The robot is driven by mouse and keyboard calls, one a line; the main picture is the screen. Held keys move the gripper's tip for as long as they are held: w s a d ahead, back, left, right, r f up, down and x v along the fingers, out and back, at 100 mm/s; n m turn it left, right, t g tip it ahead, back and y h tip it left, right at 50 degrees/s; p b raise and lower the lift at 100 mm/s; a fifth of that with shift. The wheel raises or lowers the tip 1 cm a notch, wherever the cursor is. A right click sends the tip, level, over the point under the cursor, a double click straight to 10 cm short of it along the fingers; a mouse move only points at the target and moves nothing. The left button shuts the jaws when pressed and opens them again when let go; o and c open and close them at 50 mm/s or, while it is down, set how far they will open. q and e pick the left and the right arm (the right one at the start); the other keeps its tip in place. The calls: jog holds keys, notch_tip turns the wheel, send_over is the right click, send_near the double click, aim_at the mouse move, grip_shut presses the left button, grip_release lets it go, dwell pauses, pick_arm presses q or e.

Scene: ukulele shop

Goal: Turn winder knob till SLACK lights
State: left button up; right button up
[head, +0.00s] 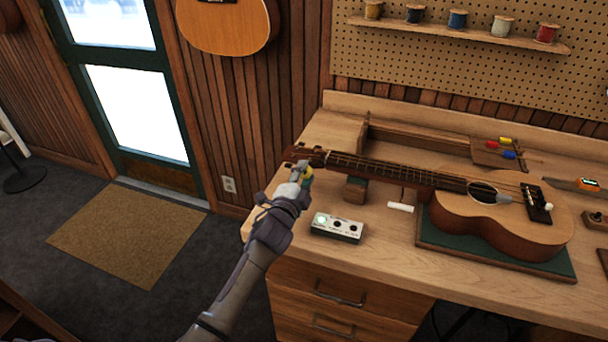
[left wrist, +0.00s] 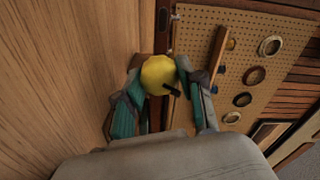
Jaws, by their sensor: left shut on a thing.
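A ukulele (head: 500,215) lies on a green mat (head: 480,253) on the workbench, its neck pointing left over a small support block (head: 356,190). My left gripper (head: 302,171) is at the headstock (head: 318,155). In the left wrist view its fingers close on either side of a yellow round winder knob (left wrist: 158,74) with a dark mark. Most of the knob is hidden by the gripper in the head view. A small indicator box (head: 337,227) on the bench has a pale lit lamp at its left and two dark lamps. Its labels are too small to read. My right gripper is not in view.
A white cylinder (head: 401,206) lies between box and ukulele. Coloured-handled tools (head: 505,146) and an orange device (head: 587,184) are farther back. Thread spools stand on a shelf (head: 470,33) above. The bench front near the box is mostly clear.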

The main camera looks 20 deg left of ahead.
pick_arm(q)
jog(key=shift+f+n, duration=0.1)
jog(key=shift+n, duration=0.5)
jog(key=o, duration=0.9)
jog(key=shift+c, duration=0.2)
jog(key=shift+s, duration=0.1)
jog(key=s, duration=1.2)
jog(key=shift+a, duration=0.2)
jog(key=shift+w, duration=0.1)
